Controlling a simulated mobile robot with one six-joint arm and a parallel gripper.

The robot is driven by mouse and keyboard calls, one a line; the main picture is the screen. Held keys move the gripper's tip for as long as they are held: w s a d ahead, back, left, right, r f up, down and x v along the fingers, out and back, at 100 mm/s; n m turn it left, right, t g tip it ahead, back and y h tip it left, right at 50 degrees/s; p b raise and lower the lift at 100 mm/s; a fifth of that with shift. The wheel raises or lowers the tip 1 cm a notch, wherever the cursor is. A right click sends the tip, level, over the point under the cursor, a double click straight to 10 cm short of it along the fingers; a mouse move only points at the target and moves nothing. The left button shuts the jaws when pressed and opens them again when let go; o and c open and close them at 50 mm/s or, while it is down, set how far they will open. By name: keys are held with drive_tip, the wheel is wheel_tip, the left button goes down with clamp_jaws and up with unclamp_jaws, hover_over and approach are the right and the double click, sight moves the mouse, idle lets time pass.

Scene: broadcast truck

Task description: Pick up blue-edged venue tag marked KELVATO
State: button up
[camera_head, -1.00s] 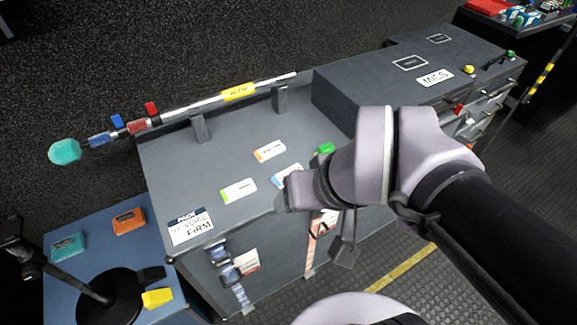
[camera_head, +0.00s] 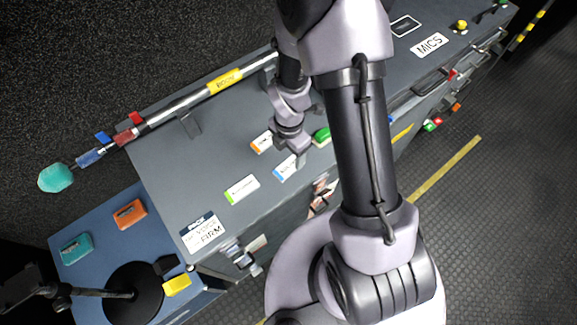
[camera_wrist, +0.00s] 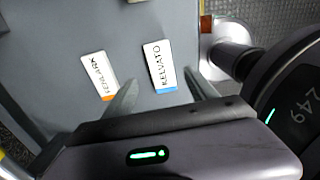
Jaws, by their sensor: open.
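The blue-edged KELVATO tag (camera_wrist: 159,64) lies flat on the grey case top in the wrist view, its blue edge toward my gripper. In the head view the tag (camera_head: 285,169) is white with a blue end, close below my gripper (camera_head: 294,155). In the wrist view my gripper (camera_wrist: 161,80) is open and empty. Its fingers flank the blue end of the tag, left and right, apparently above the case top. I cannot tell the exact height gap.
An orange-edged tag (camera_wrist: 98,74) lies just left of the KELVATO tag. A green-edged tag (camera_head: 242,188) and a green item (camera_head: 322,136) lie nearby. A boom pole (camera_head: 190,101) rests along the case's back edge.

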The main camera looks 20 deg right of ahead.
sight(289, 166)
wheel_tip(289, 166, down, 6)
drive_tip(key=b, duration=0.2)
drive_tip(key=shift+s+r+b, duration=0.1)
drive_tip(key=shift+s+b, duration=0.05)
drive_tip(key=shift+b, duration=0.25)
drive_tip(key=shift+r, duration=0.15)
drive_tip(key=shift+c, duration=0.5)
drive_tip(key=c, duration=1.3)
drive_tip(key=shift+c, duration=0.2)
drive_tip(key=shift+a+r, duration=0.1)
